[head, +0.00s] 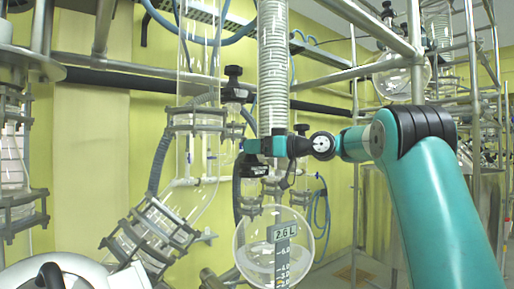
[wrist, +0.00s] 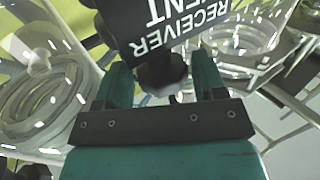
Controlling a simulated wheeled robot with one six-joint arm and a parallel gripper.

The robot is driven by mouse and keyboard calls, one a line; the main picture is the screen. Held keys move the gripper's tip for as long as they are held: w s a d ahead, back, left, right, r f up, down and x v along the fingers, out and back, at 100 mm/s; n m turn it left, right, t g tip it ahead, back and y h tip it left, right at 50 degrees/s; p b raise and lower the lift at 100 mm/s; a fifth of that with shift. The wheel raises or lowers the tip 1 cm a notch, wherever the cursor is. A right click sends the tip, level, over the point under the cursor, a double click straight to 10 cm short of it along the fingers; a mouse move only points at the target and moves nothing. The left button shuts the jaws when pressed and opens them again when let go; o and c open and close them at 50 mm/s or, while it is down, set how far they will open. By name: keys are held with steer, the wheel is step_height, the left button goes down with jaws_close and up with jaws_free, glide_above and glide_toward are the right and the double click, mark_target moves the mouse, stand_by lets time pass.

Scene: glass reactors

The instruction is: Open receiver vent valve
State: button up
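The receiver vent valve shows in the wrist view as a black knob (wrist: 163,78), with a black label plate (wrist: 165,22) above it reading "RECEIVER VENT" upside down. My gripper (wrist: 161,64) is open, with one teal finger on each side of the knob. The fingers stand close to the knob; whether either touches it is unclear. In the head view my gripper (head: 251,147) is at the black fittings beneath the ribbed glass column. The valve is largely hidden there by my gripper and wrist.
A round glass receiver flask (head: 258,248) marked "2.6 L" hangs just below my gripper. The ribbed glass column (head: 273,70) rises behind my wrist. Metal frame pipes (head: 365,66) cross above my arm. Clamped glassware (head: 150,232) stands at the left.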

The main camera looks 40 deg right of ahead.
steer(key=shift+o, duration=0.8)
steer(key=shift+h, duration=0.3)
